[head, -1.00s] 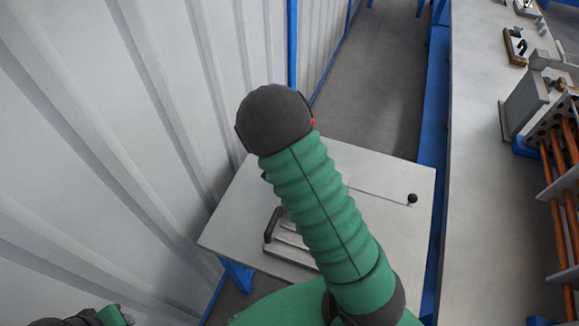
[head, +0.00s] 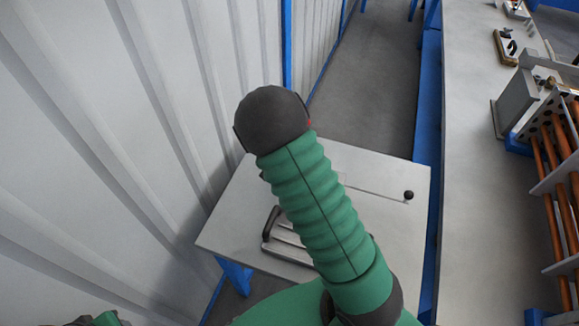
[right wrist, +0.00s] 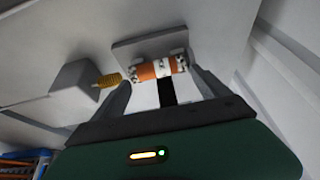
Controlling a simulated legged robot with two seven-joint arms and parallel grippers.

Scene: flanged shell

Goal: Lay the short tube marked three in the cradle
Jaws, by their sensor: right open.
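An orange and white short tube (right wrist: 160,68) with dark marks on its white bands shows in the right wrist view. I cannot read a three on it. It lies against a grey plate (right wrist: 140,46) with small raised ends; I cannot tell whether this is the cradle. My right gripper (right wrist: 160,79) is open, its two dark fingers apart near either end of the tube. Whether they touch it is unclear. In the head view a green ribbed arm of mine hides part of the white table, and neither gripper's jaws show there.
A grey block (right wrist: 82,80) with a yellow ribbed piece (right wrist: 108,80) stands left of the tube. The white table (head: 390,235) holds a handled metal tray (head: 285,243) and a black knob (head: 409,195). A ribbed wall (head: 100,150) is left; a long bench (head: 470,200) is right.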

